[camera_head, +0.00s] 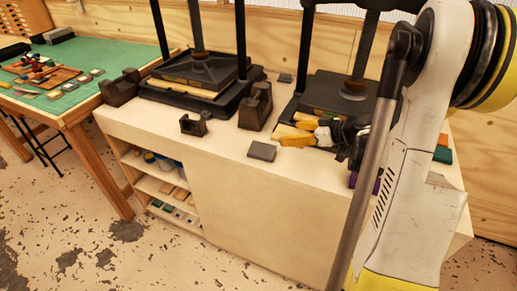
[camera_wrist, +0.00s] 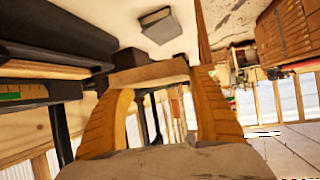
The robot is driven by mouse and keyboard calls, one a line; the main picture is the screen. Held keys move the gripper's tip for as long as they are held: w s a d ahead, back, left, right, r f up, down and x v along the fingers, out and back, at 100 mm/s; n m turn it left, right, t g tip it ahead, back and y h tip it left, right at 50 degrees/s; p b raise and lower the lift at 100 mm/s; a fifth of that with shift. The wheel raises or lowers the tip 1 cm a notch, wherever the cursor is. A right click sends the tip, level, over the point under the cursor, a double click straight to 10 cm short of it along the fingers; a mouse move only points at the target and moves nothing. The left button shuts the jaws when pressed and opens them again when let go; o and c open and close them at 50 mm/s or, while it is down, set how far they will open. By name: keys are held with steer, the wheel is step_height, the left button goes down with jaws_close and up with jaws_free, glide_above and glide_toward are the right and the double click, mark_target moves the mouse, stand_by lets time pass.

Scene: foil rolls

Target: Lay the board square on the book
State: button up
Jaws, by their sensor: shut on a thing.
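My gripper (camera_head: 284,135), with yellow fingers, is at the front left of the right-hand press. In the wrist view its fingertips (camera_wrist: 150,80) are shut on a thin tan board (camera_wrist: 150,73), held crosswise between them. In the head view the fingers and arm largely hide this board. In the wrist view a book-like block with a green mark (camera_wrist: 28,92) sits in a press at the left, apart from the held board. A tan layer and a black plate also show there. I cannot tell for sure which piece is the book.
The right-hand press (camera_head: 345,92) and left-hand press (camera_head: 205,70) have upright posts and screws. A grey block (camera_head: 262,151) lies in front of my gripper. The bench front (camera_head: 200,145) is mostly clear.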

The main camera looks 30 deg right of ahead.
steer(key=b+x, duration=0.1)
steer(key=x, duration=0.3)
steer(key=a+b+x, duration=0.1)
steer(key=x, duration=0.3)
steer(key=s+b+x, duration=0.1)
steer(key=x, duration=0.3)
steer(key=shift+a+f, duration=0.25)
steer(key=shift+f, duration=0.05)
step_height(320, 180, down, 4)
steer(key=shift+f+b, duration=0.1)
steer(key=shift+b, duration=0.95)
steer(key=o, duration=1.2)
